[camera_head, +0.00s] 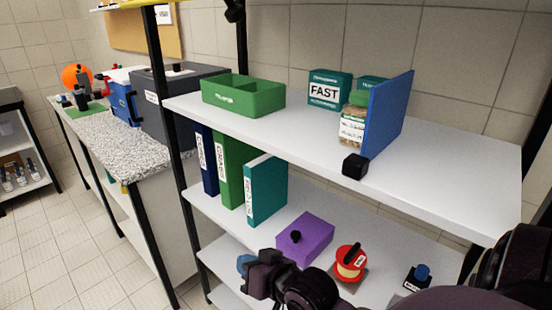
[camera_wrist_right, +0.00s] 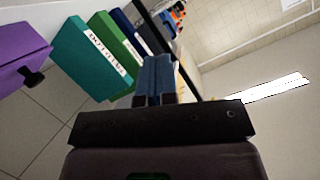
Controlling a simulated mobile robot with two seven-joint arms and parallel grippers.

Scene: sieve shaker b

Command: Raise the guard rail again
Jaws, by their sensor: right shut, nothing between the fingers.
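No part is plainly a guard rail. A blue flat panel (camera_head: 388,118) stands upright, running from front to back on the upper white shelf (camera_head: 440,165). A small black block (camera_head: 355,166) sits at that shelf's front edge, near the panel's lower front end. My right gripper (camera_head: 245,264) is low in front of the shelves, left of the purple box, its blue fingers together and empty. In the right wrist view the fingers (camera_wrist_right: 155,78) also show closed, with binders beyond. My left gripper is not in view.
A green tray (camera_head: 243,96), a jar (camera_head: 353,122) and teal boxes (camera_head: 329,90) stand on the upper shelf. Below are binders (camera_head: 266,190), a purple box (camera_head: 305,238) and a red-yellow spool (camera_head: 350,262). A black post (camera_head: 166,150) stands at left. The upper shelf's right part is clear.

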